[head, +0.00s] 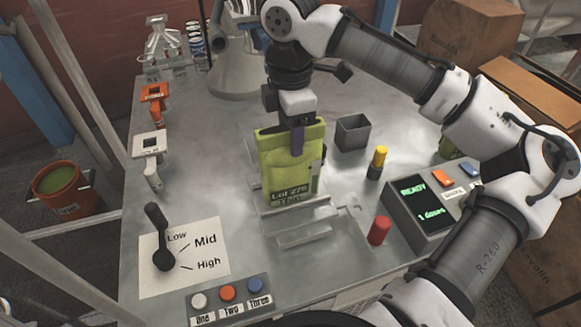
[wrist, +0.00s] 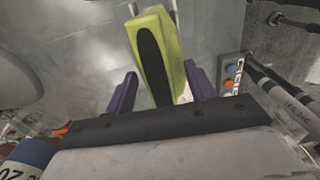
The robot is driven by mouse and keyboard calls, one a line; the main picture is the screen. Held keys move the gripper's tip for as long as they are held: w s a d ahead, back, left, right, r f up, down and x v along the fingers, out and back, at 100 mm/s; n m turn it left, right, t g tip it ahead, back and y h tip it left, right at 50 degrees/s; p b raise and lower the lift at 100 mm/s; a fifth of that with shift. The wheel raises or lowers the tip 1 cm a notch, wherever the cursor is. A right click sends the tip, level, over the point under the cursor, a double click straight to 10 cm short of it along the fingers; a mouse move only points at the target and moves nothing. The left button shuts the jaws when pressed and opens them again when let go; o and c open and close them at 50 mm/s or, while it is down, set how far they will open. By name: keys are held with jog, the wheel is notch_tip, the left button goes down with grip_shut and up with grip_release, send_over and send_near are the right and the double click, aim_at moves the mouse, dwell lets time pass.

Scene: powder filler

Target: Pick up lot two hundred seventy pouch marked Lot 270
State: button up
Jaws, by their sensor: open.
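The yellow-green pouch marked Lot 270 (head: 286,165) stands upright on a metal holder (head: 302,222) in the middle of the table. Its label faces the head camera. My gripper (head: 297,140) is over the pouch's top, with one purple finger showing in front of its face. In the wrist view, the pouch (wrist: 178,60) with its dark opening shows beyond and between the two purple fingers of my gripper (wrist: 160,95). The fingers are apart, with room on the left side and the right finger close to the pouch. Whether either finger touches it cannot be told.
A grey open box (head: 352,133) stands right of the pouch. A yellow-and-black cylinder (head: 377,162), a red cylinder (head: 379,231) and a display box (head: 420,210) reading READY are further right. A lever (head: 160,240) and a three-button panel (head: 229,297) are at front left.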

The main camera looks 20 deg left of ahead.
jog(key=shift+f+p, duration=0.25)
jog(key=shift+p, duration=0.05)
dwell(0.6)
jog(key=c, duration=1.2)
jog(key=shift+r, duration=0.1)
